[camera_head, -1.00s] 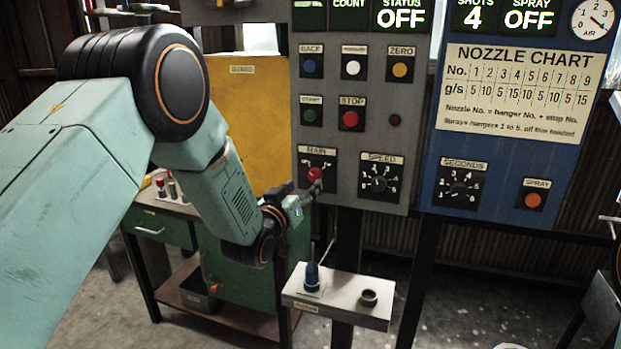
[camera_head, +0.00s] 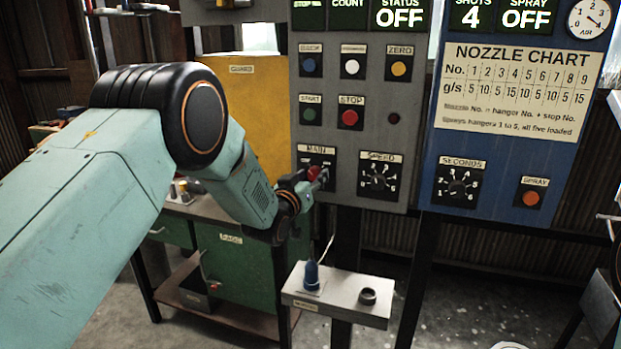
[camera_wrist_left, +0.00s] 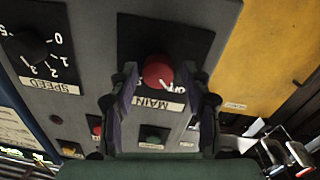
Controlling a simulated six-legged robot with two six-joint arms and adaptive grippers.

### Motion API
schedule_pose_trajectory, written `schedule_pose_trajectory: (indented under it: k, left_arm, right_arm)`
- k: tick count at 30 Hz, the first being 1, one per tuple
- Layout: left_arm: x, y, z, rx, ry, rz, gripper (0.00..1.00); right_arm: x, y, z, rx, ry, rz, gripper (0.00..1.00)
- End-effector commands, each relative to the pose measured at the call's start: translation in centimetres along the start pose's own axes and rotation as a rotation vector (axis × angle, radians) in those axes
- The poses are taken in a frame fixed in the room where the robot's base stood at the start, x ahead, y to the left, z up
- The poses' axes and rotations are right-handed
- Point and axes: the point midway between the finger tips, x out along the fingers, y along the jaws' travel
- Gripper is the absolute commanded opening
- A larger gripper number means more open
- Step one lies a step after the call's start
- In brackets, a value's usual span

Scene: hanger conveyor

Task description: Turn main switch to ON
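The main switch is a red knob (camera_head: 315,172) on a black plate labelled MAIN (camera_head: 316,149), low on the left of the grey panel. The wrist view shows it upside down, with the red knob (camera_wrist_left: 158,72) near the middle and OFF lettering beside it. My left gripper (camera_head: 308,183) is at the switch and partly covers it in the head view. In the wrist view its two fingers (camera_wrist_left: 158,88) stand apart on either side of the knob, with visible gaps; contact cannot be told. My right gripper is not in view.
The SPEED dial (camera_head: 379,180) is just right of the switch, with START (camera_head: 310,111) and STOP (camera_head: 350,117) buttons above. A small shelf (camera_head: 340,299) with a blue peg (camera_head: 311,275) juts out below. The status display (camera_head: 400,17) reads OFF.

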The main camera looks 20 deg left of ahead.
Motion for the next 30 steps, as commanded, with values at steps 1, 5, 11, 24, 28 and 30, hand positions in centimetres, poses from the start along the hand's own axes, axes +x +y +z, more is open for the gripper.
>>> schedule_pose_trajectory:
  k: [1, 5, 11, 24, 28, 30]
  left_arm:
    - [-0.01, -0.01, 0.01, 0.000, 0.000, 0.000, 0.41]
    - [-0.02, 0.00, 0.00, 0.000, 0.000, 0.000, 0.30]
    - [-0.03, 0.02, -0.03, 0.000, 0.001, 0.000, 0.13]
    - [-0.01, 0.01, -0.10, 0.039, 0.000, 0.000, 0.01]
    - [0.00, 0.03, -0.13, 0.103, -0.003, -0.001, 0.01]
    - [0.01, 0.04, -0.15, 0.152, -0.004, -0.002, 0.01]
  right_arm:
    - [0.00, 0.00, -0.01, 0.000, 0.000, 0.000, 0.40]
    - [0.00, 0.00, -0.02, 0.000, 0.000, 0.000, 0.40]
    - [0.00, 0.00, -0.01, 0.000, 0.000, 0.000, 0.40]
    - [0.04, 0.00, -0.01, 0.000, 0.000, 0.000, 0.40]
    - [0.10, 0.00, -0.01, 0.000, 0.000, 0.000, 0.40]
    - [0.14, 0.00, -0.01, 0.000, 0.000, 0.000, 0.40]
